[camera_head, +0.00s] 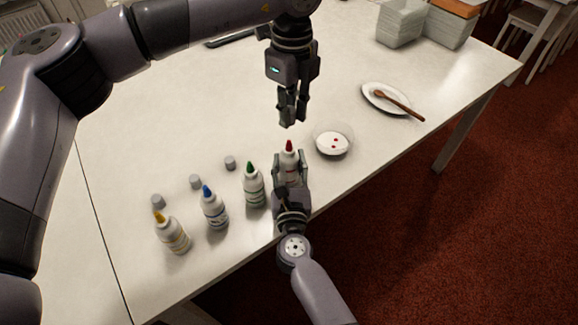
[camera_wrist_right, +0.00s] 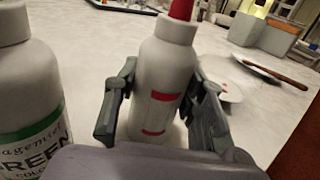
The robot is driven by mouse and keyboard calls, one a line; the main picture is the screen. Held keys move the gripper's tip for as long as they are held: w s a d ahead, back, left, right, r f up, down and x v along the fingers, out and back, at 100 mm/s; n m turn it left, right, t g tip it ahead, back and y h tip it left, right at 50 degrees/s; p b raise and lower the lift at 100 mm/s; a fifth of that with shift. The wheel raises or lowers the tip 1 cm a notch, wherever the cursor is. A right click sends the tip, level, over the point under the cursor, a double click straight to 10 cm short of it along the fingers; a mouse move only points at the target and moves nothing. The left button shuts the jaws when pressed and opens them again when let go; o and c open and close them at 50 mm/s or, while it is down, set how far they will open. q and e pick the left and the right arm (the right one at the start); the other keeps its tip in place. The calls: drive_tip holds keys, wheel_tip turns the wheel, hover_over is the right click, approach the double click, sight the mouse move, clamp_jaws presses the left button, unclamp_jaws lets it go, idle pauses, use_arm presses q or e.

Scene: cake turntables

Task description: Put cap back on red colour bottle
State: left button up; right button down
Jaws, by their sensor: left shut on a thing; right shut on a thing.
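The red colour bottle (camera_head: 289,164) is white with a red nozzle and stands near the table's front edge. My right gripper (camera_head: 289,158) is shut around its body; the right wrist view shows the bottle (camera_wrist_right: 163,82) between both fingers, its red nozzle bare at the top. My left gripper (camera_head: 290,118) is above the red nozzle, pointing down and apart from it. It is shut on a small grey thing at its fingertips, which looks like the cap but is mostly hidden. Three loose grey caps stand on the table: one (camera_head: 230,162), another (camera_head: 195,181) and a third (camera_head: 157,201).
Bottles with green (camera_head: 254,187), blue (camera_head: 214,210) and yellow (camera_head: 172,235) nozzles stand in a row to the left. A white bowl (camera_head: 333,140) with red drops is close on the right. A plate (camera_head: 371,92) with a wooden spoon (camera_head: 399,104) lies farther back.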

sight(290, 142)
use_arm(q)
drive_tip(key=shift+f, duration=0.1)
drive_tip(key=shift+f, duration=2.4)
drive_tip(key=shift+f, duration=0.85)
drive_tip(key=shift+f, duration=0.6)
